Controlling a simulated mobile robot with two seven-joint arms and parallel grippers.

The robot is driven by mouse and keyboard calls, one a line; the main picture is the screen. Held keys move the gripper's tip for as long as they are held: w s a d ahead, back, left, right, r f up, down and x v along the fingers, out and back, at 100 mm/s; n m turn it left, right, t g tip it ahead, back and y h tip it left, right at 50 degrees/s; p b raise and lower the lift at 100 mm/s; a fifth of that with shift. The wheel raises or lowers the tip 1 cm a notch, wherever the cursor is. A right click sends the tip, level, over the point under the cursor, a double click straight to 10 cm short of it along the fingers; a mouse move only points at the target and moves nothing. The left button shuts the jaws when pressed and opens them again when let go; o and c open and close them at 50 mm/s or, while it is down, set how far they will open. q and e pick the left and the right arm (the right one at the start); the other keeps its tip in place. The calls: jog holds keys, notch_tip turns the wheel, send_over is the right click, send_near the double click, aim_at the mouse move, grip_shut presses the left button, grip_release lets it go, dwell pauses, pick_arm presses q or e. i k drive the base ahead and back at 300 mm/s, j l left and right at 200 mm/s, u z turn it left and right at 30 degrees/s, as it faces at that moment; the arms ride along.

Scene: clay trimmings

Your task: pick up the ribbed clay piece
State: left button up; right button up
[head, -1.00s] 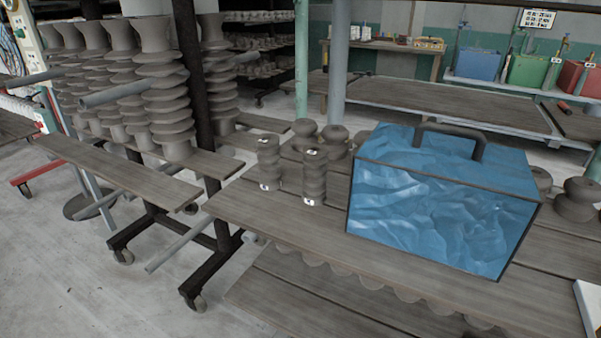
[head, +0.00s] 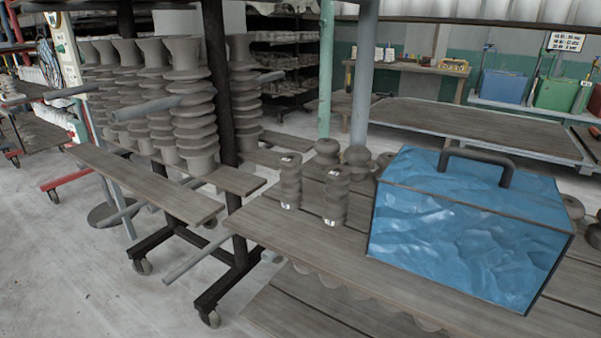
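Two small ribbed clay pieces, both dark grey-brown and upright, stand on the wooden bench: a left one (head: 291,182) and a right one (head: 336,197). Each has small white labels near its top and base. Larger ribbed clay pieces (head: 195,110) stand in a row on the rack at the left. I cannot tell which one the task means. Neither of my grippers shows in the head view.
A blue box with a dark handle (head: 465,225) stands on the bench (head: 300,235), right of the small pieces. Rounded clay pieces (head: 357,158) stand behind them. A wheeled rack (head: 235,265) with a plank shelf (head: 140,185) is at the left. Bare floor (head: 80,265) lies at the lower left.

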aim_at(290, 167)
jog(key=i+u, duration=0.25)
jog(key=u, duration=0.15)
jog(key=i+l+u, duration=0.15)
jog(key=u, duration=0.3)
jog(key=i+l+u, duration=0.2)
jog(key=u, duration=0.2)
jog(key=i, duration=0.1)
